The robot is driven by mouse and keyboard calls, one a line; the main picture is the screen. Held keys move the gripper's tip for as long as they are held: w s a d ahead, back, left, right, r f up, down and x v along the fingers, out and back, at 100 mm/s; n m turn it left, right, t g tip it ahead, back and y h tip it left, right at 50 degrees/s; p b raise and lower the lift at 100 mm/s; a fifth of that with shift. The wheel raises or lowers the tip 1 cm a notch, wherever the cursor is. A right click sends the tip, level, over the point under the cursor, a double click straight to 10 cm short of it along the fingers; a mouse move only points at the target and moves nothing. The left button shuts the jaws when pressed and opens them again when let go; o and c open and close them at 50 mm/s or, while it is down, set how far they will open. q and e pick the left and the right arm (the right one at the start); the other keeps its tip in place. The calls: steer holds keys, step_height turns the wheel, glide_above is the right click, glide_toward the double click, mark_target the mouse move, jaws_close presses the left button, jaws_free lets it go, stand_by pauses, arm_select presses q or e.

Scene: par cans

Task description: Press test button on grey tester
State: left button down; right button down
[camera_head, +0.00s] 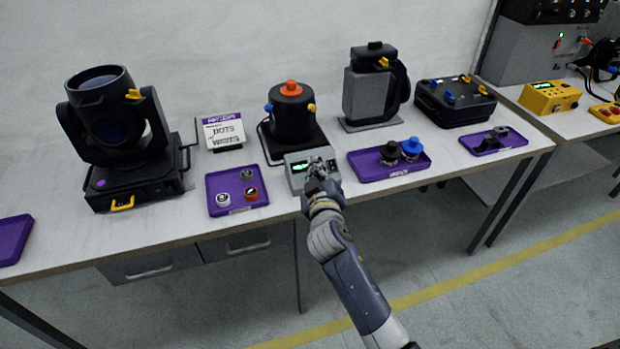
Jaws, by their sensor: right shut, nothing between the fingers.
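The grey tester (296,181) is a small box with a lit green display, near the front edge of the table below the black par can (292,113) with the orange top. My right gripper (316,168) is shut and empty, over the right part of the tester's top face. It hides that part, so I cannot see the test button or tell whether the fingertips touch it. My left gripper is not in view.
A purple tray (214,185) with small round parts lies left of the tester, and another purple tray (366,173) with a black and a blue knob lies right. A moving-head light (118,140) stands at the left. A yellow box (549,98) sits on the right bench.

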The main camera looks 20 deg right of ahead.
steer(key=w+f+b, duration=0.1)
steer(key=f+b, duration=0.1)
steer(key=w+f+b, duration=0.3)
steer(key=f+b, duration=0.1)
steer(key=shift+w+a+b, duration=0.1)
steer(key=shift+w+b, duration=0.05)
steer(key=shift+b, duration=0.15)
steer(key=shift+w+f+b, duration=0.45)
steer(key=shift+w+b, duration=0.1)
steer(key=shift+b, duration=0.1)
steer(key=shift+f, duration=0.1)
stand_by(0.7)
steer(key=shift+w+f+b, duration=0.2)
steer(key=shift+f+b, duration=0.05)
steer(key=shift+b, duration=0.15)
